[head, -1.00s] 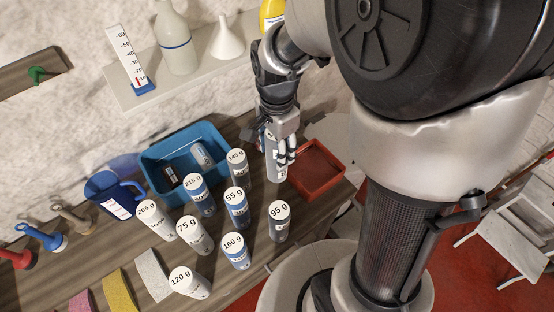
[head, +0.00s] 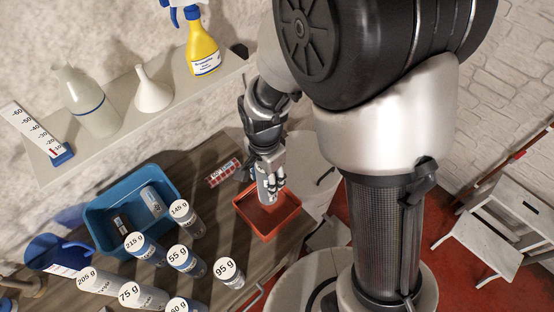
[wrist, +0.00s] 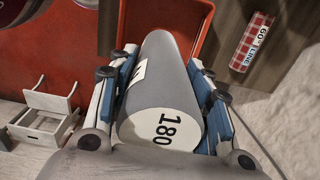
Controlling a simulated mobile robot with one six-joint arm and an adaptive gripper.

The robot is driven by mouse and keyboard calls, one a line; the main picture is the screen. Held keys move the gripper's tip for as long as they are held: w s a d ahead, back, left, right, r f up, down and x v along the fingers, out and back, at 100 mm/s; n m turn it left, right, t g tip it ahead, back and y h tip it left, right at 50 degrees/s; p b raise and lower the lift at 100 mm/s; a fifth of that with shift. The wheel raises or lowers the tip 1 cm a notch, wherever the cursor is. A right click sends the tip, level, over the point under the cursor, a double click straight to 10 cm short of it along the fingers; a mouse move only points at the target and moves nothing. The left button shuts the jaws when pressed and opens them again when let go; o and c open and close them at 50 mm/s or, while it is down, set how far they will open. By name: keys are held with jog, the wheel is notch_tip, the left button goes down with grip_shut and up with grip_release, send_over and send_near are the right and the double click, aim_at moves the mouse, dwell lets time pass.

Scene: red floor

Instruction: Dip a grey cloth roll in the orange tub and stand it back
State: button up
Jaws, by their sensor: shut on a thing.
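My gripper (head: 268,186) is shut on a grey cloth roll, whose white end reads 180 in the wrist view (wrist: 162,75). The roll (head: 266,190) hangs from my gripper with its lower end over or inside the orange tub (head: 285,226). I cannot tell whether it touches the tub's bottom. The tub's orange wall shows beyond the roll in the wrist view (wrist: 207,32). Other rolls stand on the bench to the left, among them the 95 g roll (head: 229,273), the 145 g roll (head: 186,217) and the 55 g roll (head: 186,262).
A shelf holds a yellow spray bottle (head: 201,50), a funnel (head: 152,91) and a white bottle (head: 90,103).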

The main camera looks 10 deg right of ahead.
aim_at(266, 193)
jog(key=shift+s+a+f+b, duration=0.15)
jog(key=shift+a+f+b, duration=0.1)
jog(key=shift+f+b, duration=0.3)
notch_tip(266, 193, down, 8)
jog(key=b, duration=0.6)
jog(key=shift+r, duration=0.15)
dwell(1.0)
notch_tip(266, 193, up, 10)
jog(key=p, duration=0.7)
jog(key=shift+f+p, duration=0.2)
jog(key=shift+p, duration=0.2)
jog(key=shift+f, duration=0.1)
dwell(0.4)
